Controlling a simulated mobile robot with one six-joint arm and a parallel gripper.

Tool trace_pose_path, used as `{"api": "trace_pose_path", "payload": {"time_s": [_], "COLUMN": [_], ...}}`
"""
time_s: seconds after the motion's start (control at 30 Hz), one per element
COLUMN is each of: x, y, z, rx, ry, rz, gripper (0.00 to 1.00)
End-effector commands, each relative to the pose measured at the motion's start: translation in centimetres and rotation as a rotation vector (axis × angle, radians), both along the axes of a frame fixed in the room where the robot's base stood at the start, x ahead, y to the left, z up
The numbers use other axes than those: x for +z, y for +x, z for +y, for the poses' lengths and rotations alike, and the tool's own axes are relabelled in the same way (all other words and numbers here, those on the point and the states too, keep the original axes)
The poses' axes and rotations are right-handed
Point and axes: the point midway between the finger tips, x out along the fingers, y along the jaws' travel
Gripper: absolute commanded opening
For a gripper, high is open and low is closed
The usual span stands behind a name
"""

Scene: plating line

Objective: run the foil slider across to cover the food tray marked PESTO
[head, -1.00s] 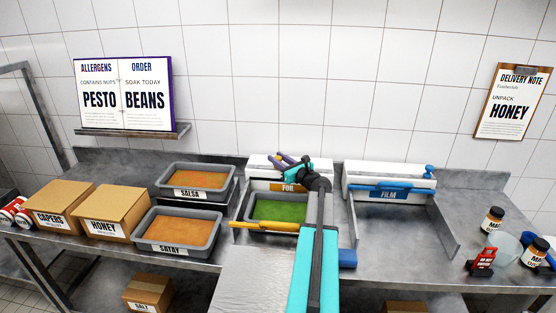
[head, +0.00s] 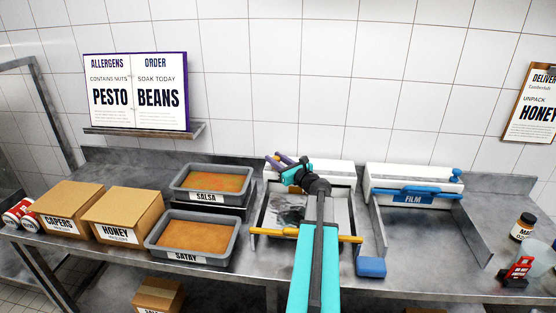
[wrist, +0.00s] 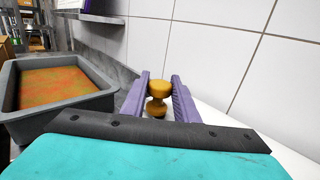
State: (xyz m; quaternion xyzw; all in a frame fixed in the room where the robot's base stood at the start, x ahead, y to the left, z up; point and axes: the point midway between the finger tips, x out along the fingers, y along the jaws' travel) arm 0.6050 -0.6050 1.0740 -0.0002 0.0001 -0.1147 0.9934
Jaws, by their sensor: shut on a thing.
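My gripper (head: 284,165) is at the back left of the foil station, above its white dispenser (head: 335,172). In the wrist view its two purple fingers (wrist: 159,98) are shut on a yellow knob (wrist: 158,88), the foil slider. A grey, wrinkled, shiny foil sheet (head: 288,208) lies over the tray bay in front of the dispenser. No green food shows there, and no PESTO label is visible on the tray. A yellow bar (head: 275,231) crosses the front of the bay. My arm hides part of the bay and bar.
Trays marked SALSA (head: 207,198) and SATAY (head: 183,256) stand left of the bay, with cardboard boxes beyond. The film station (head: 413,198) is to the right, its bay empty. A blue block (head: 371,266) sits at the front. The wall is close behind.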

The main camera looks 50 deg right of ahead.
Motion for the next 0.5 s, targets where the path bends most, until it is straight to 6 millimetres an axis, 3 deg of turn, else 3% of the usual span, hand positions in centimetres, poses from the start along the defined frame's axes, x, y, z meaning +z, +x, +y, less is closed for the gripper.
{"api": "trace_pose_path", "payload": {"time_s": [0.4,0.43,0.5], "x": [0.07,0.07,0.06], "y": [-0.15,-0.15,-0.15], "z": [0.28,0.28,0.27], "rx": [-0.001,-0.001,-0.001], "ry": [0.001,0.001,0.001], "rz": [-0.001,-0.001,-0.001], "gripper": [0.0,0.29,0.41]}}
